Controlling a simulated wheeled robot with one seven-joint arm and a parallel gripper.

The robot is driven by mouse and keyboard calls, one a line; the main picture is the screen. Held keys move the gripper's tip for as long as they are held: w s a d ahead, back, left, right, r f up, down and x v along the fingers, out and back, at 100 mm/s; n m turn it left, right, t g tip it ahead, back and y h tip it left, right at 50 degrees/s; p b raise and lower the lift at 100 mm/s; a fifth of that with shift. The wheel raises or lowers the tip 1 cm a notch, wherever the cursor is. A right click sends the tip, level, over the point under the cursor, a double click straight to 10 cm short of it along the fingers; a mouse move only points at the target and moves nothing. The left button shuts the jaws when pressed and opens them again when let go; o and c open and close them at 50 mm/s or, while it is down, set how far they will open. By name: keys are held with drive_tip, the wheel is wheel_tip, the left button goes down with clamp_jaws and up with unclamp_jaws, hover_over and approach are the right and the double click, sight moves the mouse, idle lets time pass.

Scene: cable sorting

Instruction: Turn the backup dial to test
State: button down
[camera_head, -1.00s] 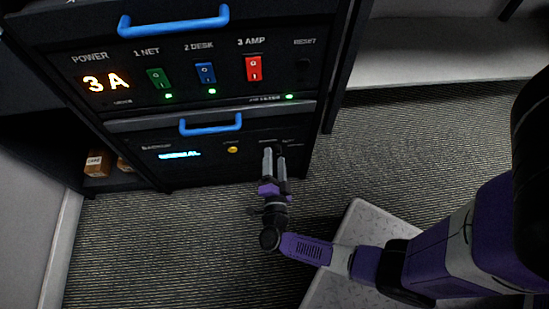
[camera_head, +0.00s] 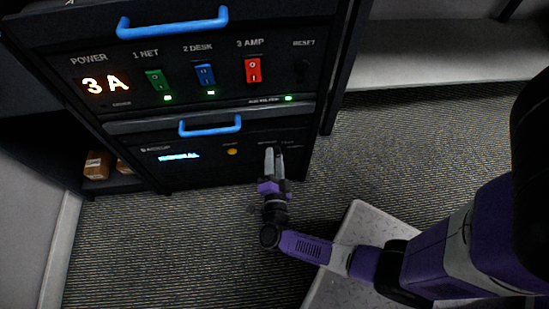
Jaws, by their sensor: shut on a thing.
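The backup panel (camera_head: 200,170) is the lower black unit, with a small blue-lit display (camera_head: 179,156) that seems to read NORMAL and a yellow round button (camera_head: 232,151). My gripper (camera_head: 273,153) points up at the right part of this panel and is shut on the backup dial. The dial itself is hidden behind the fingers, so its pointer cannot be read. Small labels around it are too blurred to read for certain, though one above right looks like TEST.
Above is a power panel with an orange 3 A readout (camera_head: 105,84) and green, blue and red switches (camera_head: 253,70). Blue handles (camera_head: 210,125) stick out from both units. Small brown boxes (camera_head: 97,164) sit at left. Carpet (camera_head: 150,240) lies open in front.

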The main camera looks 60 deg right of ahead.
drive_tip(key=n+p, duration=0.1)
drive_tip(key=n, duration=0.3)
drive_tip(key=shift+p, duration=0.3)
drive_tip(key=shift+s+f+n+t+p, duration=0.1)
drive_tip(key=shift+n+t+p, duration=0.35)
drive_tip(key=shift+n, duration=1.95)
drive_tip(key=c, duration=0.9)
unclamp_jaws()
